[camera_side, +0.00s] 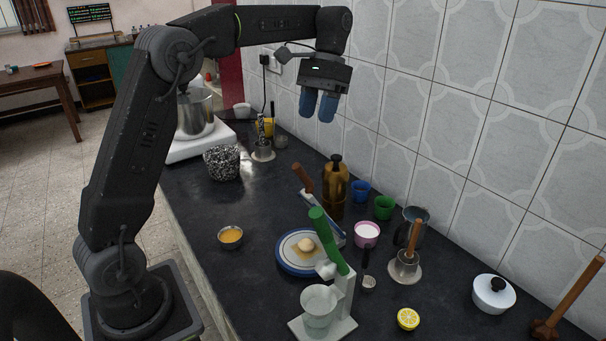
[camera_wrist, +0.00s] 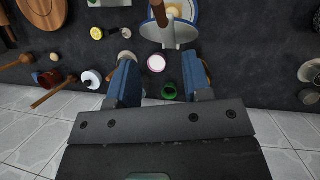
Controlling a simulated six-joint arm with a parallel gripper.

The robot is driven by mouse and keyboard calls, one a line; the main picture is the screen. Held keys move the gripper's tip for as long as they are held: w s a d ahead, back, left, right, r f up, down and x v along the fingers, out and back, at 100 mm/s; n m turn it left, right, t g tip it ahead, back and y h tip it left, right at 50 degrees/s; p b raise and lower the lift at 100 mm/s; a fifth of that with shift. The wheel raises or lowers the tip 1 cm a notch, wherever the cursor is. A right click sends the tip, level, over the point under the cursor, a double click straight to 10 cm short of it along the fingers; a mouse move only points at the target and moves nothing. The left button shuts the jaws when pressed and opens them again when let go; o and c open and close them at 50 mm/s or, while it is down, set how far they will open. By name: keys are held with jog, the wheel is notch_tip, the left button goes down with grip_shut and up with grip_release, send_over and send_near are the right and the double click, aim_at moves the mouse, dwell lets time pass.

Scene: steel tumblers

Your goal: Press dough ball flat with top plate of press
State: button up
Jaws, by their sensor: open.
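The press is a round blue-and-white base (camera_side: 283,262) on the dark counter with its top plate (camera_side: 325,216) swung up. A brown handle (camera_side: 303,178) stands up from the top plate; it also shows in the wrist view (camera_wrist: 158,12). A pale dough ball (camera_side: 306,244) sits on the base; it is partly visible at the top of the wrist view (camera_wrist: 173,11). My gripper (camera_side: 318,106) is open and empty, high above the counter near the tiled wall, behind and above the press. The wrist view shows its two blue fingers (camera_wrist: 162,68) apart, with nothing between them.
A green-handled lever press (camera_side: 330,240) stands close in front of the base. A pink cup (camera_side: 367,235), green cup (camera_side: 384,207), blue cup (camera_side: 360,191) and brown bottle (camera_side: 335,180) stand beside or behind it. An orange-filled bowl (camera_side: 231,237) is left. The tiled wall bounds the counter.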

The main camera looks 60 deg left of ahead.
aim_at(303, 175)
jog(key=x, duration=1.4)
jog(key=shift+c, duration=0.3)
jog(key=shift+w, duration=0.1)
grip_shut()
